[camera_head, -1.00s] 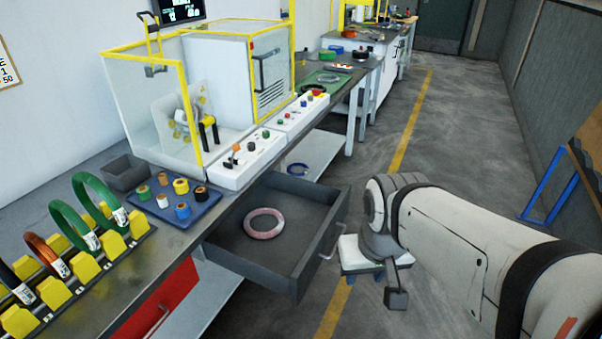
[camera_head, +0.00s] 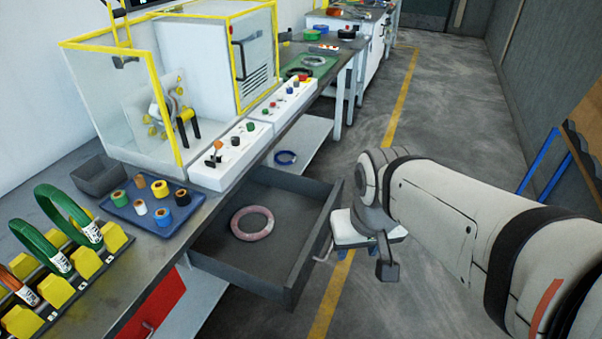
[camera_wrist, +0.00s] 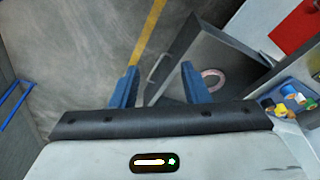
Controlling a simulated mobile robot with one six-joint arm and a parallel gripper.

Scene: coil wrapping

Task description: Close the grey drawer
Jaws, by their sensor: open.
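The grey drawer (camera_head: 290,283) is pulled out from under the workbench, with a pale handle (camera_head: 324,243) on its front. A pinkish coil ring (camera_head: 252,223) lies flat inside it. In the wrist view the drawer (camera_wrist: 178,58) and its handle (camera_wrist: 156,66) show beyond the fingers, with the coil (camera_wrist: 213,79) to the right. My gripper (camera_wrist: 158,85) has its two blue fingers spread wide with nothing between them. In the head view my wrist is just right of the drawer front; the fingers are mostly hidden there.
A red drawer front (camera_head: 152,308) is at lower left. The bench top holds a blue tray (camera_head: 118,209) of small spools, a rack with green coils (camera_head: 62,222) and a yellow-framed machine (camera_head: 235,60).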

